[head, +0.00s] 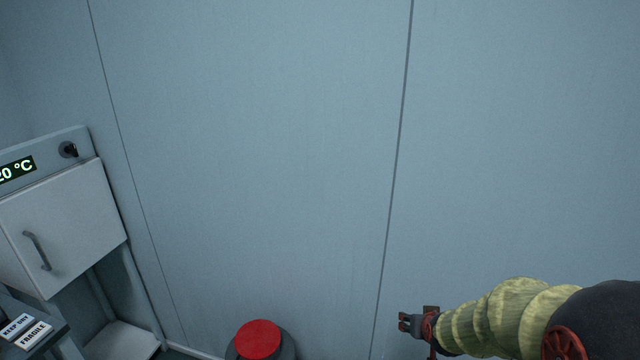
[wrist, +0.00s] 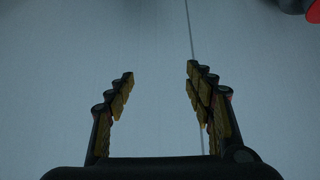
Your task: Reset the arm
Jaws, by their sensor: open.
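My gripper (head: 405,322) is at the lower right of the head view, at the end of my arm in its yellow-green sleeve, pointing left. In the wrist view my gripper (wrist: 160,75) shows its two jointed fingers spread apart, with nothing between them. A plain pale wall panel with a dark seam fills the view beyond the fingers.
A red-topped round object (head: 258,338) stands at the bottom centre, left of my gripper. A white cabinet (head: 75,225) with a handle, a knob and a temperature display is at the left. Labelled boxes (head: 30,330) sit at the lower left. The wall (head: 270,140) is bare.

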